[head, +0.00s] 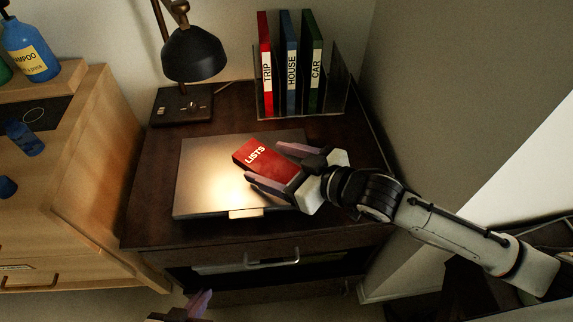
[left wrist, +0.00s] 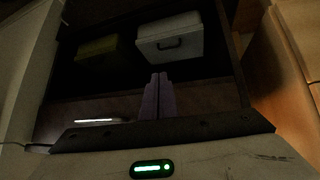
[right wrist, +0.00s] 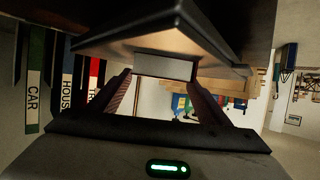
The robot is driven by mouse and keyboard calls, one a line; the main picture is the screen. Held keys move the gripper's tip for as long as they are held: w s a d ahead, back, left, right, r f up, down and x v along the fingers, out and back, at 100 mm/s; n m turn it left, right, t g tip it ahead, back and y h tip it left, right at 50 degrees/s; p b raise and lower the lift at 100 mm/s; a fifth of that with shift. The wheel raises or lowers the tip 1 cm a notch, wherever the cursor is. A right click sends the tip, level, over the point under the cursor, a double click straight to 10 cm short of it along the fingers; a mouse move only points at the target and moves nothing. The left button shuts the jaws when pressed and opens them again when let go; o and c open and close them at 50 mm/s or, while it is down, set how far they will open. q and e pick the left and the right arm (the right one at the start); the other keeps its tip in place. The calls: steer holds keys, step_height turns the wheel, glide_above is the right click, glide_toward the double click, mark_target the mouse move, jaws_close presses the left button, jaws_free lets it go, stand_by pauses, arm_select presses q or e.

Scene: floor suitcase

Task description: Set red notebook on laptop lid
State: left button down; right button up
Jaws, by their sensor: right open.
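The red notebook (head: 256,153), labelled LISTS, lies on the closed silver laptop lid (head: 205,175), cover up and a little askew. My right gripper (head: 266,162) is open, with one finger on each side of the notebook. In the right wrist view a pale edge (right wrist: 165,67), probably the notebook's, shows between the spread fingers with gaps, under the inverted laptop (right wrist: 150,40). My left gripper (head: 198,301) is low at the bottom edge of the head view; its fingers are together and empty in the left wrist view (left wrist: 157,96).
A black lamp (head: 195,55) stands behind the laptop and lights it. A rack holds red, blue and green binders (head: 289,65) at the back right. A wooden cabinet (head: 95,150) with bottles stands at the left.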

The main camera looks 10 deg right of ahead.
steer(key=v, duration=1.1)
steer(key=shift+s+d+r, duration=0.25)
steer(key=shift+s+d, duration=0.05)
steer(key=shift+d, duration=0.05)
